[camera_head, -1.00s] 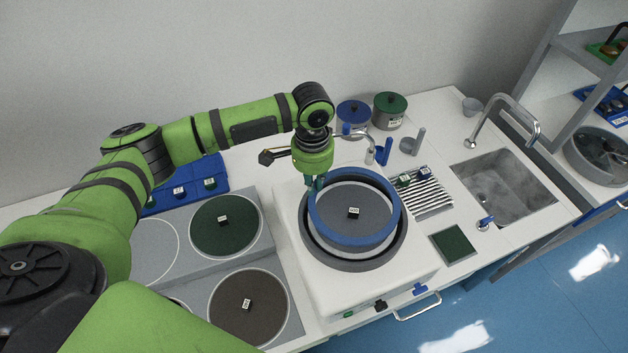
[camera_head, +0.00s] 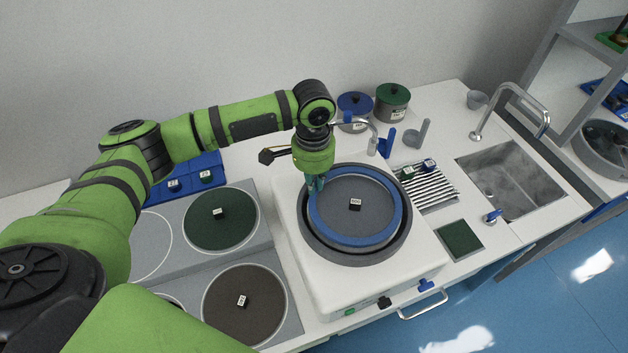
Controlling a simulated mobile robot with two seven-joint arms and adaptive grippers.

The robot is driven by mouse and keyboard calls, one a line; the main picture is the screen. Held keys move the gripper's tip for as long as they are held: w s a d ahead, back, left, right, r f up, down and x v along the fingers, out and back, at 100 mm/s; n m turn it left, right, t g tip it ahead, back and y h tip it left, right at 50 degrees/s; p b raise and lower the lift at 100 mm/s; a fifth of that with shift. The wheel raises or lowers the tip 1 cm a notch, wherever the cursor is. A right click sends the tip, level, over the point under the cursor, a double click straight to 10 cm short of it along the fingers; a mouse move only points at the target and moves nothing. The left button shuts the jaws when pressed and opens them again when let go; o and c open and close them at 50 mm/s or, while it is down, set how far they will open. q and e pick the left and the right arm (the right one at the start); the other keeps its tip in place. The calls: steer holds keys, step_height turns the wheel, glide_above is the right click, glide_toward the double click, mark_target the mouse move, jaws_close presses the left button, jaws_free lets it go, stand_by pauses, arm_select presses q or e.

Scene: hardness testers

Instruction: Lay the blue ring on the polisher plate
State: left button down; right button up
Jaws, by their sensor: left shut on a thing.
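The blue ring (camera_head: 397,226) is at the polisher, lying around the edge of the grey polisher plate (camera_head: 345,222), inside the dark round bowl (camera_head: 399,250). It looks level and low, at about plate height; whether it touches the plate all round I cannot tell. A small dark block with a white label (camera_head: 355,204) sits in the middle of the plate. My left gripper (camera_head: 316,187) points down at the ring's far left side and is shut on its rim; the fingertips are partly hidden. My right gripper is not in view.
Two dark discs (camera_head: 221,219) (camera_head: 244,303) with labelled blocks lie at left, near a blue tray (camera_head: 187,178). Lidded pots (camera_head: 392,103) stand behind the polisher. A curved metal pipe (camera_head: 366,130) rises close behind my gripper. A rack (camera_head: 432,190) and a sink (camera_head: 510,178) are at right.

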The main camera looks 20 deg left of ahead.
arm_select(q)
steer(key=shift+f, duration=0.65)
steer(key=c, duration=1.2)
jaws_free()
steer(key=shift+c, duration=0.2)
steer(key=shift+r, duration=0.1)
step_height(320, 180, up, 12)
steer(key=shift+s, duration=0.1)
